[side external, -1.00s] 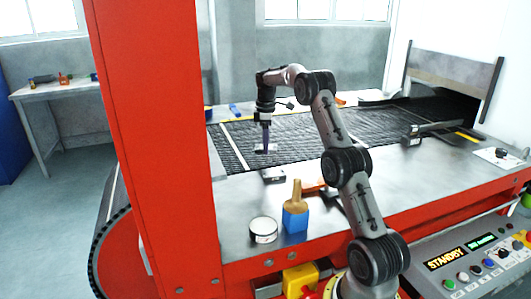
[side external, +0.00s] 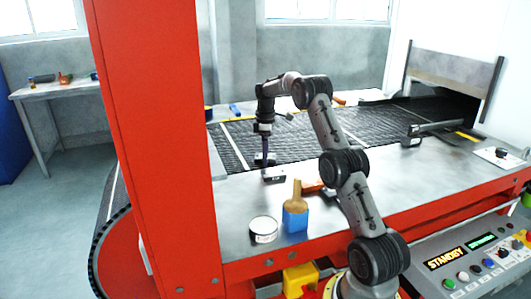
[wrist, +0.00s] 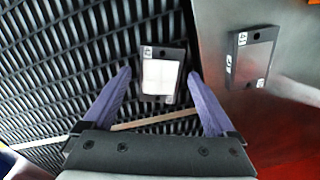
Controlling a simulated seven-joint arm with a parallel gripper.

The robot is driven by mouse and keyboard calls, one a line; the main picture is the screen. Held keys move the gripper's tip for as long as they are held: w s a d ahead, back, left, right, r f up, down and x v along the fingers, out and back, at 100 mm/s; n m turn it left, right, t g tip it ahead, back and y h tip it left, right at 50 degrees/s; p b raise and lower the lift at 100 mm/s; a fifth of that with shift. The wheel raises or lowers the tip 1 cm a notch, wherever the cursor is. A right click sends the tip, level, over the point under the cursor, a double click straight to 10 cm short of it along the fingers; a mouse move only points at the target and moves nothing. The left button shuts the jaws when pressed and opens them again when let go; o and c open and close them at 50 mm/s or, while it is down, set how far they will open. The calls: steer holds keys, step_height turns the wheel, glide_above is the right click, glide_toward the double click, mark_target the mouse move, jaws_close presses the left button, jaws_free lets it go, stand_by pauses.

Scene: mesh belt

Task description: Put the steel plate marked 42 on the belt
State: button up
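In the wrist view my gripper (wrist: 159,73) has its two purple fingers spread. A dark-edged plate with a bright, glossy top (wrist: 163,75) shows between them, with a gap to the left finger and the right finger close beside it. It appears over the mesh belt (wrist: 60,60); I cannot tell whether it rests flat there. A second dark-framed plate (wrist: 253,58) lies on the steel table to the right. Both have small white corner labels, too small to read surely. In the side view my gripper (side external: 265,152) points down near the belt's front edge.
A red post (side external: 155,140) rises at left. The belt (side external: 350,128) is largely clear.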

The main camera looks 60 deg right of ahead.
step_height(320, 180, up, 11)
steer(key=s+a+r+m+t, duration=0.15)
steer(key=a+r, duration=0.25)
steer(key=a, duration=0.4)
steer(key=s+a+r+h, duration=0.1)
steer(key=s+a+r, duration=0.25)
steer(key=a, duration=0.55)
steer(key=s+a+r+m+t, duration=0.1)
steer(key=a+r, duration=0.3)
steer(key=a, duration=0.4)
steer(key=s+a+f+t, duration=0.1)
steer(key=s+a+f, duration=0.2)
steer(key=s, duration=0.3)
steer(key=s+a+f+m+t, duration=0.1)
steer(key=s+a+f, duration=0.2)
steer(key=s+a, duration=0.3)
steer(key=s+a+f+m+t+y, duration=0.1)
steer(key=s+a+f, duration=0.2)
steer(key=s+a, duration=0.2)
steer(key=shift+s+f, duration=0.35)
steer(key=shift+s, duration=0.8)
